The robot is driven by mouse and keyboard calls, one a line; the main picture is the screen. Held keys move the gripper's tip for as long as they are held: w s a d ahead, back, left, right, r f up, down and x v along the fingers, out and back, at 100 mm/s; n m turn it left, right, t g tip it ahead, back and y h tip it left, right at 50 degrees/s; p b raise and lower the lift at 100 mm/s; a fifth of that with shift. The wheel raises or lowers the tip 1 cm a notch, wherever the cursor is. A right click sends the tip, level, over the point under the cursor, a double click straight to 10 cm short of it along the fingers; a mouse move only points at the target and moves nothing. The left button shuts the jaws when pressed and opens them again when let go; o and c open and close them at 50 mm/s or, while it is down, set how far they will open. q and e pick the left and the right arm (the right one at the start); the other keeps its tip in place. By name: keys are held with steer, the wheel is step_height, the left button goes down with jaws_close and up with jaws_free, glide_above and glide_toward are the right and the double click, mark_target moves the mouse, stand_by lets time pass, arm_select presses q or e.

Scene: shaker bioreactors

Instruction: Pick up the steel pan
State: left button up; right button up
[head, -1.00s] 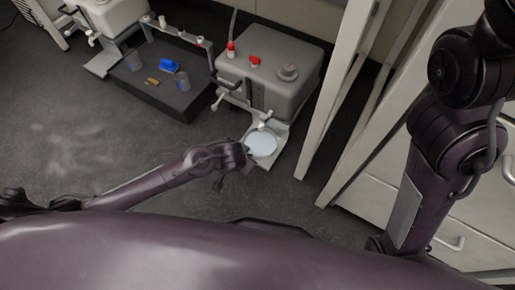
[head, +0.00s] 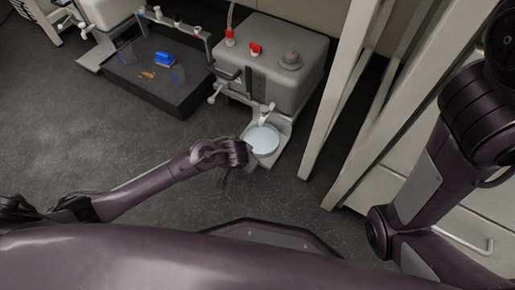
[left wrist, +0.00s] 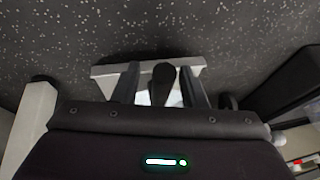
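The steel pan (head: 262,140) is a round, pale, shiny dish. It sits on a light platform at the front of the grey tank unit. My left gripper (head: 248,158) is at the pan's near left edge in the head view. In the left wrist view, the fingers of my left gripper (left wrist: 161,86) are apart, with a dark rounded bar between them, which looks like the pan's handle. Gaps show on both sides of the bar. A pale patch of the pan (left wrist: 146,98) shows below it, mostly hidden by the gripper body. My right gripper is out of view.
The grey tank unit (head: 275,70) with red caps stands behind the pan. A dark tray (head: 187,98) with a blue item (head: 163,59) is to its left. White frame posts (head: 335,100) rise close on the right. The floor (head: 90,140) at left is clear.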

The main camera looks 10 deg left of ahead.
arm_select(q)
steer(key=shift+c, duration=0.3)
steer(key=shift+w, duration=0.1)
jaws_close()
